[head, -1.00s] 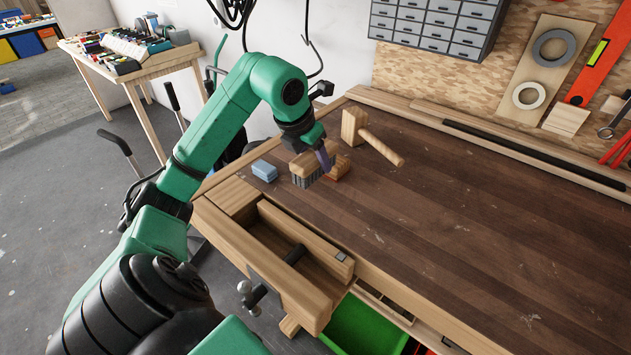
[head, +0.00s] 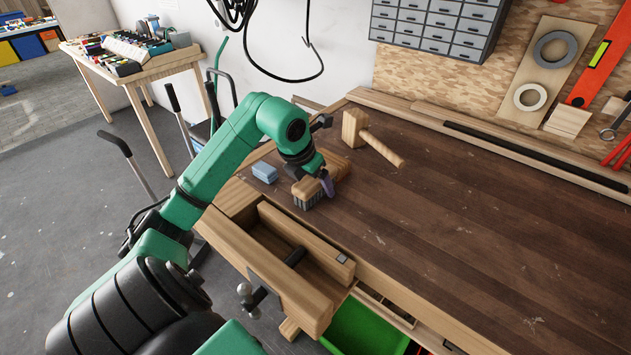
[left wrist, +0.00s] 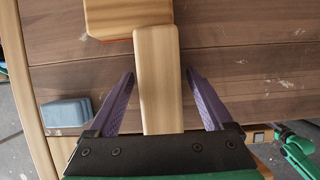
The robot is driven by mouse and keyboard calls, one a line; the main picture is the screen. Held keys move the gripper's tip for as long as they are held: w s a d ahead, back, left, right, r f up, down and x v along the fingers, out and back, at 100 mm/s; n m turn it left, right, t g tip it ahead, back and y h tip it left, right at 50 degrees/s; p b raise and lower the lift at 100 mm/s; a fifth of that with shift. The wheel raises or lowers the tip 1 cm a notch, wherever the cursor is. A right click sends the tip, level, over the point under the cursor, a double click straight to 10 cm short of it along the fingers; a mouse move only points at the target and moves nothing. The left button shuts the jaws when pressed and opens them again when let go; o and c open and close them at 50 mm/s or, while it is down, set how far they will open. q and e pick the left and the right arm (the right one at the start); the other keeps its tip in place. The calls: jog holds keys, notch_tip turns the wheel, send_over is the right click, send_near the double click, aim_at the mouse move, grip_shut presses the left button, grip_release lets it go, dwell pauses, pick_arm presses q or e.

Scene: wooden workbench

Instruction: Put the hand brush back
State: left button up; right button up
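The hand brush (head: 304,187) has a pale wooden body with dark bristles underneath. It appears to rest bristles-down on the bench, near its front left corner. In the left wrist view, its wooden top (left wrist: 157,85) lies lengthwise between the two purple fingers. My left gripper (head: 325,183) is over the brush, with the fingers (left wrist: 159,75) spread on either side of it. A gap shows on both sides, so the gripper is open. The bristles are hidden in the wrist view.
A wooden block with an orange-red underside (left wrist: 128,14) lies against or very near the brush's far end. A blue block (head: 264,172) lies to the left. A wooden mallet (head: 372,137) lies behind. An open vise (head: 300,240) is in front. The bench's right side is clear.

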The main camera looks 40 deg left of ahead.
pick_arm(q)
jog(key=shift+r, duration=0.25)
jog(key=v, duration=1.2)
jog(key=shift+d+b, duration=0.1)
jog(key=shift+b, duration=0.3)
